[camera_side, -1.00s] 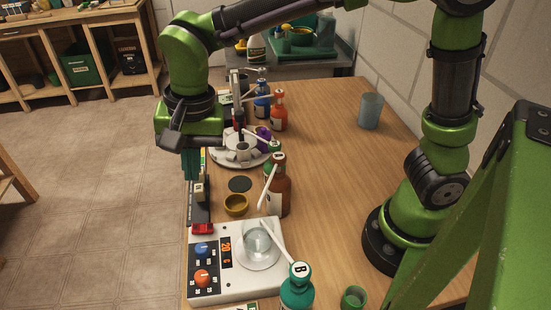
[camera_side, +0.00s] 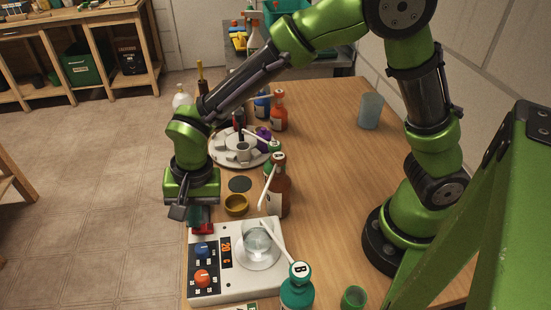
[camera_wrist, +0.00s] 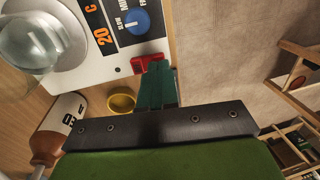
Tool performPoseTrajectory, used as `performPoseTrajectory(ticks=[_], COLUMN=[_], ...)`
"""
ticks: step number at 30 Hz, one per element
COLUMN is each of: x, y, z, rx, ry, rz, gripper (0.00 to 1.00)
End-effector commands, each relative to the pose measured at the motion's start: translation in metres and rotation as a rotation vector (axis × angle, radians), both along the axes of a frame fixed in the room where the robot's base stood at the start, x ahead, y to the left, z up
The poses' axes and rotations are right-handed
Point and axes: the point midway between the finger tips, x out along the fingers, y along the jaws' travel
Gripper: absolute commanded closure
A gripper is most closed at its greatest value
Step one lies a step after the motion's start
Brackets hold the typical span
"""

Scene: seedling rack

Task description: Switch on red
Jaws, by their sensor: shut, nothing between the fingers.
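The white heater unit (camera_side: 232,284) stands at the near edge of the table with a red switch (camera_side: 203,228) on its far end. The switch also shows in the wrist view (camera_wrist: 146,62), partly covered by the fingertips. The unit has a blue knob (camera_side: 202,250), an orange knob (camera_side: 202,278) and a display reading 20 C. My gripper (camera_side: 199,216) points down with its green fingers shut and empty, right at the red switch. In the wrist view the fingertips (camera_wrist: 157,70) overlap the switch's edge. I cannot tell whether they touch it.
A glass vessel (camera_side: 256,242) sits on the heater's round plate. A brown bottle (camera_side: 279,191) and a yellow bowl (camera_side: 236,205) stand just behind the unit. A green bottle (camera_side: 297,290) marked B is at its near right. The table's right middle is clear.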

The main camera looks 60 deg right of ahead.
Motion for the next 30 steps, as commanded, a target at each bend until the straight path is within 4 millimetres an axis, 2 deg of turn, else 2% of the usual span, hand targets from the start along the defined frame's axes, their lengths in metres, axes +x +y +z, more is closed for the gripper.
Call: performPoseTrajectory(ticks=[6, 30], x=[0.001, -0.001], y=[0.001, -0.001], z=[-0.011, -0.014], rx=[0.001, -0.001], ry=[0.001, 0.003], rz=[-0.001, 0.000], gripper=[1.00, 1.00])
